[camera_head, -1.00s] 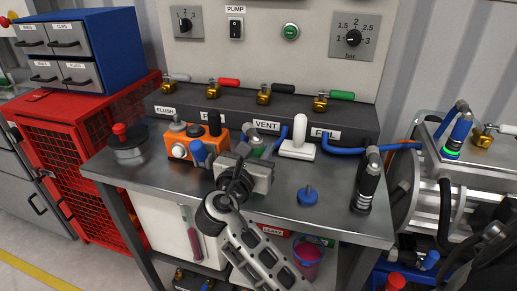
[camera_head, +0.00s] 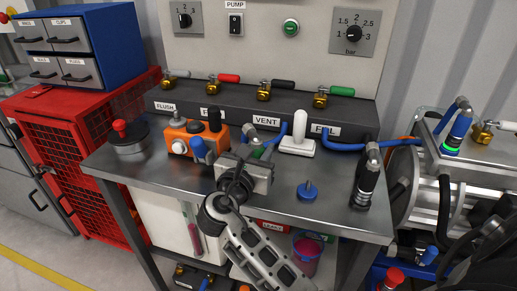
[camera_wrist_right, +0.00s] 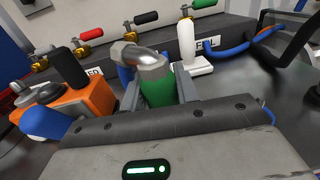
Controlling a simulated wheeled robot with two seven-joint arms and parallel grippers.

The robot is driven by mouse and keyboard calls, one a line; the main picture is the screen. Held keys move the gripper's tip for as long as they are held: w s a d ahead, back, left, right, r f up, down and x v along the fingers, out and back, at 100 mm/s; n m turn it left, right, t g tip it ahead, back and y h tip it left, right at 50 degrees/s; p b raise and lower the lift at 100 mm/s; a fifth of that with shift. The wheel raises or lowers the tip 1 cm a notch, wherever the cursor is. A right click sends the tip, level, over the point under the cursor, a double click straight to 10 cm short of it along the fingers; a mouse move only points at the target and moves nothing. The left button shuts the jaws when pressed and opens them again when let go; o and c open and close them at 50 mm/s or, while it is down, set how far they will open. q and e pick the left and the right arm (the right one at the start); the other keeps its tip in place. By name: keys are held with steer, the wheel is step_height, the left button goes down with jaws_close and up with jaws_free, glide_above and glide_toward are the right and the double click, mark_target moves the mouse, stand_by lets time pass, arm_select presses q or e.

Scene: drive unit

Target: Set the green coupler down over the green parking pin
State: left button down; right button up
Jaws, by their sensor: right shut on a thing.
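My right gripper (camera_head: 255,165) is shut on the green coupler (camera_wrist_right: 158,92), a green sleeve topped by a grey metal elbow. In the head view only a bit of the coupler's green (camera_head: 258,153) shows behind the jaws. In the right wrist view the sleeve stands roughly upright between the fingers, and its lower end is hidden. It is over the workbench (camera_head: 325,222), in front of the VENT label. I cannot make out the green parking pin in either view. My left gripper is not in view.
An orange box (camera_head: 178,140) with knobs stands left of the gripper. A white handle on a white base (camera_head: 297,146) stands behind right. A blue pin (camera_head: 308,191) is on the bench to the right, with a black coupler (camera_head: 365,183) beyond it.

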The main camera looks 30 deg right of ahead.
steer(key=shift+f, duration=0.1)
stand_by(0.3)
steer(key=o, duration=1.1)
steer(key=shift+o, duration=0.4)
steer(key=shift+f, duration=0.1)
steer(key=shift+a, duration=0.1)
